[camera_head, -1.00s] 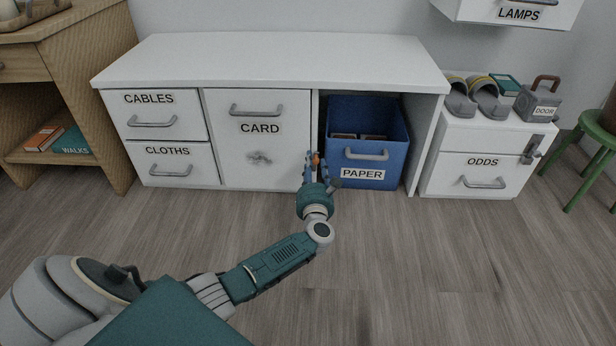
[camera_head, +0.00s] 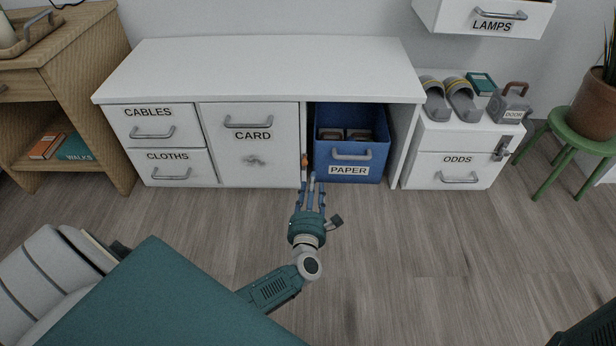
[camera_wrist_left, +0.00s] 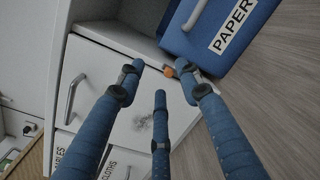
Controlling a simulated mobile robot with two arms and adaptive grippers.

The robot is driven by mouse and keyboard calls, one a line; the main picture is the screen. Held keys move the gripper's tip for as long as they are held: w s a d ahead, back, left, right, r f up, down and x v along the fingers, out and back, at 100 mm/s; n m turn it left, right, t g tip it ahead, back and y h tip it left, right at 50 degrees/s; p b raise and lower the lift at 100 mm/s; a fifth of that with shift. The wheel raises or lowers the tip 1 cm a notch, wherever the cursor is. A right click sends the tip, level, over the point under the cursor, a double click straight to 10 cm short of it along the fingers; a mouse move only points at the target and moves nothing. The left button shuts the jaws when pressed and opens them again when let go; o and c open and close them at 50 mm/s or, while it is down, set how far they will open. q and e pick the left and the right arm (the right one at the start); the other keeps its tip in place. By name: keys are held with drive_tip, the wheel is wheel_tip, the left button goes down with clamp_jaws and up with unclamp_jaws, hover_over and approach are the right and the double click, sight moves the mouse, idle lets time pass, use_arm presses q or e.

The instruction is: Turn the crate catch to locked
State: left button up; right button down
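The crate catch (camera_head: 304,160) is a small orange-tipped piece on the front edge of the divider, just left of the blue PAPER crate (camera_head: 375,158). In the head view its orange part looks upright; which setting this is, I cannot tell. My left gripper (camera_head: 312,186) is open and empty, low in front of the catch, its blue fingers spread and apparently apart from it. In the left wrist view the orange catch (camera_wrist_left: 169,72) shows beside the right finger's tip, near the crate's corner (camera_wrist_left: 180,45). My right gripper is not in view.
A green stool (camera_head: 565,135) stands at right. The floor (camera_head: 420,250) in front is clear.

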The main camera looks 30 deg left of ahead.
use_arm(q)
drive_tip(key=s+d+r+m+g+h+p, duration=0.2)
drive_tip(key=s+d+r+m+h+p, duration=0.5)
drive_tip(key=m+p, duration=1)
drive_tip(key=s+d+p, duration=0.2)
drive_tip(key=s+p, duration=0.1)
drive_tip(key=p, duration=0.4)
drive_tip(key=shift+s+g+p, duration=0.15)
drive_tip(key=shift+g+p, duration=0.15)
